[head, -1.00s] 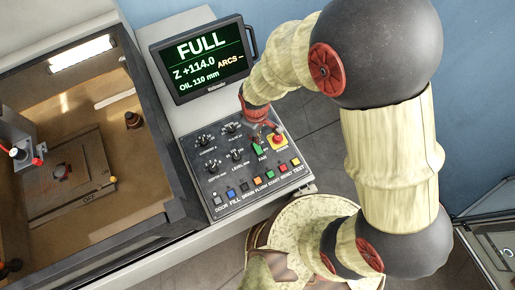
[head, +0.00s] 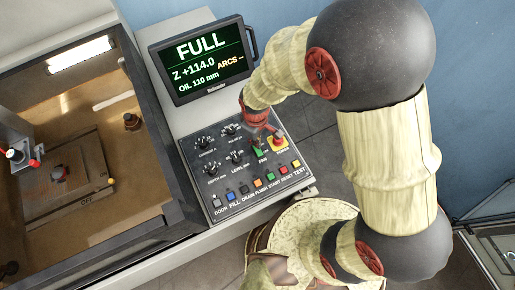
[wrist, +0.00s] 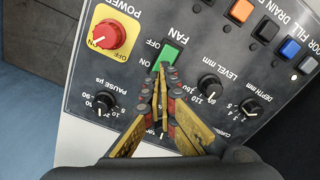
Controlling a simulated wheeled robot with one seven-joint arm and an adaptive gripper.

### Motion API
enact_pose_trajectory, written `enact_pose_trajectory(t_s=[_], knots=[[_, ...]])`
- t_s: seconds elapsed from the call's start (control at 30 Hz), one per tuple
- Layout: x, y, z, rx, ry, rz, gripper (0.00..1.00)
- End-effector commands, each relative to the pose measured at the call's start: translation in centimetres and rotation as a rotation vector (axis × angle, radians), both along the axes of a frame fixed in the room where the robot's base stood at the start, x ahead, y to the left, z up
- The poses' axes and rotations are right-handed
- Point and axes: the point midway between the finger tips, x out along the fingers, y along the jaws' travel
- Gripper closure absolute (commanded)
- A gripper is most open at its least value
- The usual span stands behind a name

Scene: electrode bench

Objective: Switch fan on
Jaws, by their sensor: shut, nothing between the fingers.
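The fan switch (wrist: 172,52) is a green rocker on the dark control panel, with FAN, OFF and ON printed beside it. In the wrist view the panel lettering appears upside down. My gripper (wrist: 163,68) is shut and empty, its fingertips together at the edge of the green rocker on the ON side. It seems to touch or nearly touch the switch; I cannot tell which. In the head view my gripper (head: 258,143) covers part of the switch (head: 259,152). The rocker's tilt is not clear.
A red power knob (wrist: 107,36) on a yellow plate is close beside the switch. Dark dials, such as the LEVEL knob (wrist: 209,87), and a row of coloured buttons (head: 257,183) surround it. The screen (head: 203,60) reads FULL. An oil tank (head: 95,130) is at left.

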Motion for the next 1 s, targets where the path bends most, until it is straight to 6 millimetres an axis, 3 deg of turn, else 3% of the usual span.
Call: enact_pose_trajectory(t_s=[1.0], knots=[[0.00, -0.01, -0.55, 0.000, 0.000, 0.000, 1.00]])
